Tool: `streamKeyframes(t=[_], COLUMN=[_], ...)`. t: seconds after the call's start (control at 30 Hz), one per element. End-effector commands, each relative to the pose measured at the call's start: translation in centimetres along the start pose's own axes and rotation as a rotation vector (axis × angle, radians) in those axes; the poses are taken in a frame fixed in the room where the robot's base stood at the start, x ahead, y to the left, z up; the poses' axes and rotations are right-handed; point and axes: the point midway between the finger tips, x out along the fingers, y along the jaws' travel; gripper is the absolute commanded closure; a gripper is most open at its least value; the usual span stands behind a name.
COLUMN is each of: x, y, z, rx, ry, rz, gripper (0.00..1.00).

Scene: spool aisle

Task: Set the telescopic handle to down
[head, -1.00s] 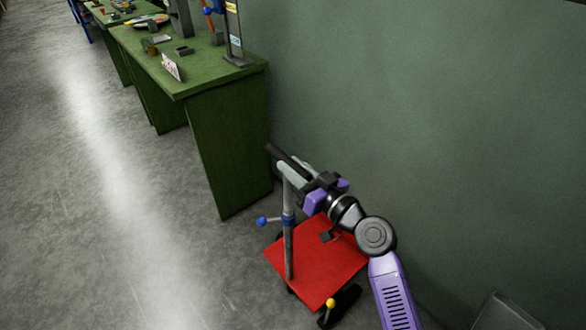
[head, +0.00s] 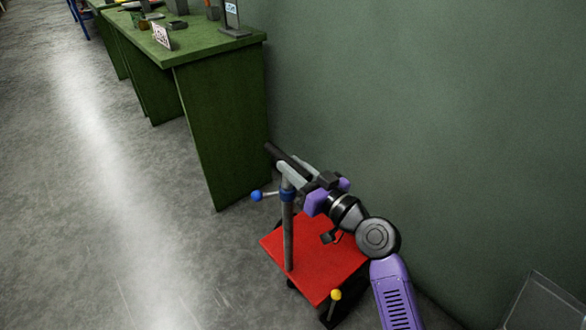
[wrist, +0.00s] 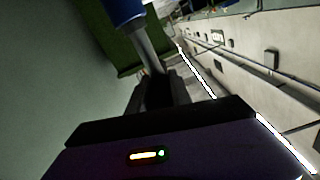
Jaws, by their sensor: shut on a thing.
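The telescopic handle stands upright on a red cart deck (head: 312,268). Its grey crossbar (head: 287,170) has a dark grip at its far end. A short length of thin tube shows between the crossbar and a blue collar (head: 287,194) on the thicker grey post (head: 288,240). A lever with a blue knob (head: 257,196) sticks out left from the collar. My gripper (head: 305,180) is shut on the crossbar from the right and hides part of it. In the wrist view the collar (wrist: 122,10) and thin tube (wrist: 148,48) show beyond the dark fingers (wrist: 160,90).
A yellow knob (head: 335,295) sits at the cart's near edge. A green workbench (head: 222,130) stands behind the cart to the left. The green wall (head: 420,130) is close on the right. Open grey floor (head: 110,230) lies to the left.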

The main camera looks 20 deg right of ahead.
Motion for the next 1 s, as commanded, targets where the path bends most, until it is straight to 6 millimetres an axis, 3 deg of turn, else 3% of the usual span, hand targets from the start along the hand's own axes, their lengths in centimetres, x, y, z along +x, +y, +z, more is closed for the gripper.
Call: streamKeyframes(t=[0.37, 0.4, 0.5, 0.83, 1.0], x=[-0.1, -0.1, -0.1, -0.2, -2.0], y=[0.1, 0.1, 0.1, 0.1, 0.2], z=[0.9, 1.0, 0.8, 0.5, 0.6], rx=[0.004, 0.004, 0.003, 0.001, 0.002], ry=[-0.014, -0.015, -0.013, -0.007, -0.008], rz=[0.000, 0.000, 0.001, 0.001, 0.003], gripper=[1.00, 0.73, 0.54, 0.54, 0.54])
